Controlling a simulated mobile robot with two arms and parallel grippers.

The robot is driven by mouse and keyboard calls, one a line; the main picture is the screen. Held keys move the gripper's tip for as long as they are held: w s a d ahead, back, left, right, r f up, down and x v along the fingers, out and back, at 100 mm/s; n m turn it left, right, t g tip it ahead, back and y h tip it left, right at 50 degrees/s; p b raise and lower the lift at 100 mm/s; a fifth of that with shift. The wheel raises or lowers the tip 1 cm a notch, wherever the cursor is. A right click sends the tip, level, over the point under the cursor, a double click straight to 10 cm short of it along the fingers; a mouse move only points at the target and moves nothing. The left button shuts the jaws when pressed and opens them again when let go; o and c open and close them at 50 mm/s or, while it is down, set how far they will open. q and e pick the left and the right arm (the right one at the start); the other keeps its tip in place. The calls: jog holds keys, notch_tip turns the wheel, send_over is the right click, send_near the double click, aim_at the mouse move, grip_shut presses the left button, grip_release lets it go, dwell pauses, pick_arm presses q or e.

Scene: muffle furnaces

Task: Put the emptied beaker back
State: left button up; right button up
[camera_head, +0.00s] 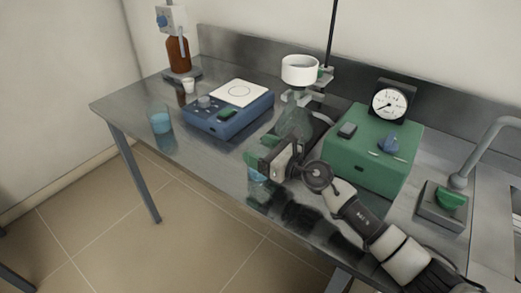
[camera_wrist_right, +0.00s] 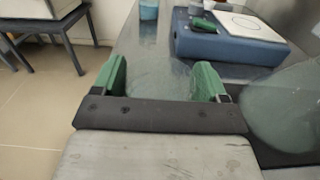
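My right gripper (camera_head: 258,154) is at the front of the steel bench, in front of the glass flask. Its green fingertips also show in the right wrist view (camera_wrist_right: 160,80), on either side of a clear glass beaker (camera_wrist_right: 160,76). They appear to be shut on the beaker's sides. In the head view the beaker (camera_head: 257,176) is mostly hidden by the gripper, with a little blue at its base. I cannot tell whether it touches the bench. My left gripper is not in view.
A beaker of blue liquid (camera_head: 160,123) stands at left. Near it are a blue stirrer (camera_head: 228,116), a brown bottle (camera_head: 178,53) and a small white cup (camera_head: 188,86). A white funnel (camera_head: 299,70) tops the flask (camera_head: 295,122). A green pump box (camera_head: 372,150) stands right.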

jog(key=o, duration=0.4)
jog(key=shift+r, duration=0.1)
jog(key=shift+r+p, duration=0.25)
jog(key=shift+p, duration=0.05)
jog(key=v, duration=0.7)
jog(key=shift+s+d+f, duration=0.1)
jog(key=shift+s+d, duration=0.1)
jog(key=shift+f, duration=0.1)
